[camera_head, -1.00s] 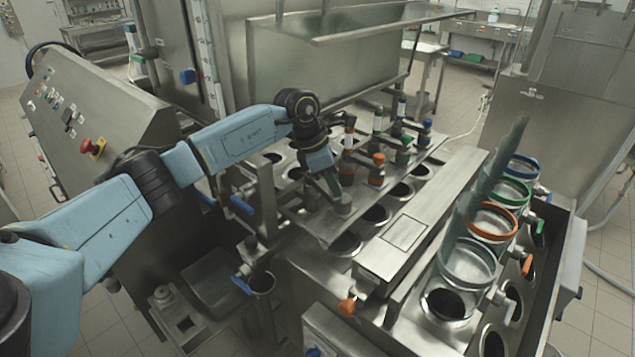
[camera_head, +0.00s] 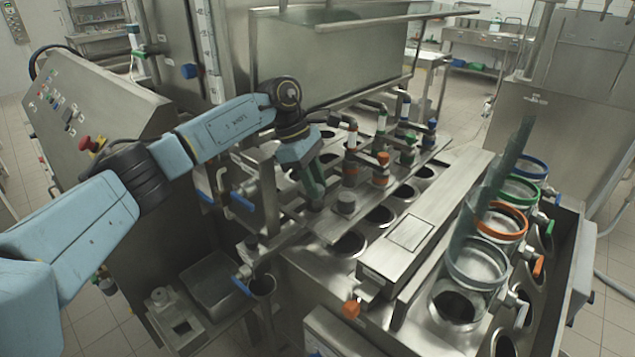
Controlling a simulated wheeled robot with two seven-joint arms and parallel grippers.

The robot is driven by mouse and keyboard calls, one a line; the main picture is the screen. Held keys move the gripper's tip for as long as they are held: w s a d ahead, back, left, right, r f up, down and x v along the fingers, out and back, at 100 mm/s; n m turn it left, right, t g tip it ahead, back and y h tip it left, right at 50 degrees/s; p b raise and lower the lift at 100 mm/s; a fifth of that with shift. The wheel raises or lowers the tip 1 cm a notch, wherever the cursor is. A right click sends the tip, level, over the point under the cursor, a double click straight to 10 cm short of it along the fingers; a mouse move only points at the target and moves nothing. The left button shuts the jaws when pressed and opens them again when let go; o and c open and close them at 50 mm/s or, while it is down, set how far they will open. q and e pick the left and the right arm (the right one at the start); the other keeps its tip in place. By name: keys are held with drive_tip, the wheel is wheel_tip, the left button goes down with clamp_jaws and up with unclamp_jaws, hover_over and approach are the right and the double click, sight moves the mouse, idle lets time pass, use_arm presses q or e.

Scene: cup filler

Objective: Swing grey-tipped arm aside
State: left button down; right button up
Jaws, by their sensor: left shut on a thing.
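My left gripper (camera_head: 314,188) reaches in from the left and points down over the steel filler plate. It is shut on the grey-tipped arm, most of which my gripper and wrist hide. A little grey (camera_head: 316,205) shows just below the fingers. A short grey cylinder (camera_head: 346,203) stands on the plate just right of my fingers, with a gap between. My right gripper is not in view.
Fittings with an orange cap (camera_head: 381,161), a green cap (camera_head: 407,140) and a blue cap (camera_head: 432,125) stand behind and to the right. A long steel beam (camera_head: 427,222) and coloured-ring cylinders lie right. The control cabinet (camera_head: 85,120) is at the left.

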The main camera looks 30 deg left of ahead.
use_arm(q)
drive_tip(key=c, duration=1.1)
unclamp_jaws()
drive_tip(key=shift+c, duration=0.2)
drive_tip(key=shift+d, duration=0.1)
